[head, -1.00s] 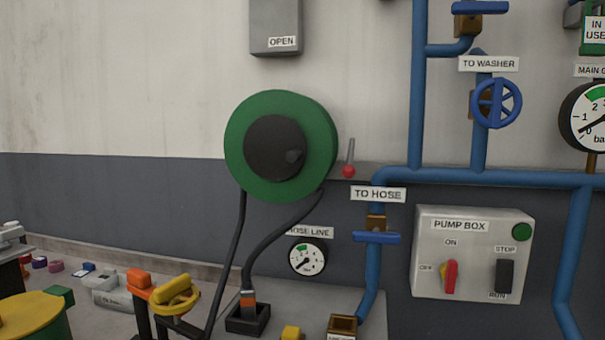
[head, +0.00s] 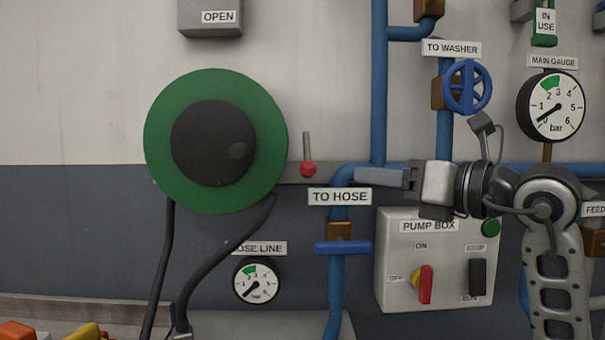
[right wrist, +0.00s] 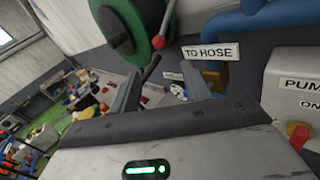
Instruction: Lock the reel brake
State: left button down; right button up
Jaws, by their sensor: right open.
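The green hose reel (head: 265,140) with its black hub (head: 205,143) is on the wall at left in the head view. Just right of it is a short lever, a thin grey rod (head: 306,145) standing upright above a red ball (head: 308,169). My right gripper (head: 360,177) is to the right of the red ball, pointing left, empty and apart from it. In the right wrist view, the open fingers (right wrist: 165,78) show below the red ball (right wrist: 158,42) and the reel (right wrist: 128,25). My left gripper is not in view.
The TO HOSE sign (head: 339,197) and blue pipe (head: 345,178) are close below and around my right gripper. The pump box (head: 393,285) is under my right arm, and the blue wheel valve (head: 467,87) is above it. Bare wall lies above the lever.

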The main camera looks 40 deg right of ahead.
aim_at(315, 171)
jog(key=w+p, duration=0.1)
jog(key=w, duration=0.3)
jog(key=w+p, duration=0.2)
jog(key=w, duration=0.3)
jog(key=w+a+p, duration=0.1)
jog(key=w+p, duration=0.1)
jog(key=w, duration=0.3)
jog(key=shift+a, duration=0.1)
jog(key=shift+w+p, duration=0.3)
jog(key=shift+w, duration=0.05)
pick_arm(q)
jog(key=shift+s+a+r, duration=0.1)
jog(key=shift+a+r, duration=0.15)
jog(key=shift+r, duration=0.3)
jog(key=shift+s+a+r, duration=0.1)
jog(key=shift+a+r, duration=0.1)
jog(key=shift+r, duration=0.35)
pick_arm(e)
jog(key=shift+f, duration=0.1)
jog(key=c, duration=1)
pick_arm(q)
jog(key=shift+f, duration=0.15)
pick_arm(e)
grip_shut()
